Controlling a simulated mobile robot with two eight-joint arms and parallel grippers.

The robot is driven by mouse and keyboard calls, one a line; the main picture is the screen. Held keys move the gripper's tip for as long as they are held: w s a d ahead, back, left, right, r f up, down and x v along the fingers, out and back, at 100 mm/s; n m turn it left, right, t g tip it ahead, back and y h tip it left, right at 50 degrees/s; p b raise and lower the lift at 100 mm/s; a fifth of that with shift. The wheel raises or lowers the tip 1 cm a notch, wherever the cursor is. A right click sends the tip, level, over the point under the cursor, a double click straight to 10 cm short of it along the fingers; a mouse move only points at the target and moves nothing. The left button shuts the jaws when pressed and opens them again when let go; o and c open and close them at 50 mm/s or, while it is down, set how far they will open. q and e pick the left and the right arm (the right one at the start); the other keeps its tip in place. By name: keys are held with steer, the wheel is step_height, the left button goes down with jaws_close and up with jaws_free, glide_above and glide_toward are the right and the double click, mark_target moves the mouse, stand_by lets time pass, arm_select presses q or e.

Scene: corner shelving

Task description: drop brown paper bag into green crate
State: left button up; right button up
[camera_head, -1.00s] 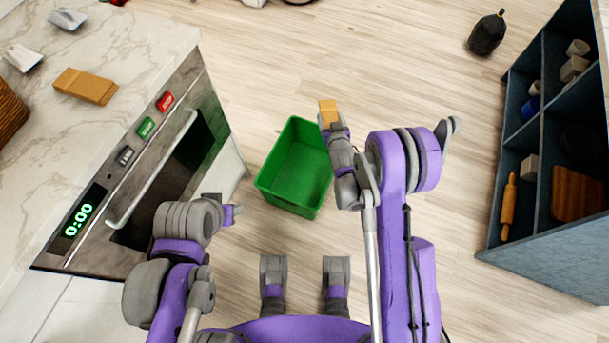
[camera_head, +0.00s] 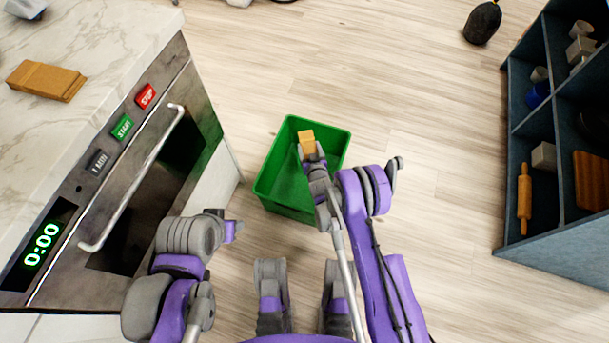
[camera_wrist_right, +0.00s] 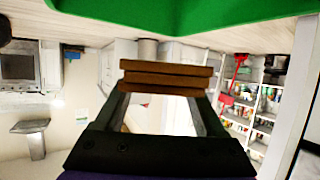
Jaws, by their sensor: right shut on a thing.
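A small brown paper bag (camera_head: 307,141) is held in my right gripper (camera_head: 311,155), which is shut on it. In the head view they appear over the inside of the green crate (camera_head: 275,185). The right wrist view shows the bag (camera_wrist_right: 165,76) between the fingers, with the green crate (camera_wrist_right: 190,14) along the top edge. The crate stands on the wooden floor, and the gripper hides part of its inside. My left gripper (camera_head: 235,231) is left of the crate, near the oven; its jaws are too small to read.
A second brown packet (camera_head: 46,80) lies on the marble counter (camera_head: 110,40) at left, above an oven (camera_head: 130,200) with a handle. A blue-grey shelf unit (camera_head: 560,240) stands at right. A dark object (camera_head: 482,23) lies on the floor at the upper right. The floor between is clear.

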step_height(320, 180, down, 4)
steer(key=shift+r+b, duration=0.15)
steer(key=shift+b, duration=0.65)
steer(key=o, duration=1.3)
steer(key=shift+s, duration=0.1)
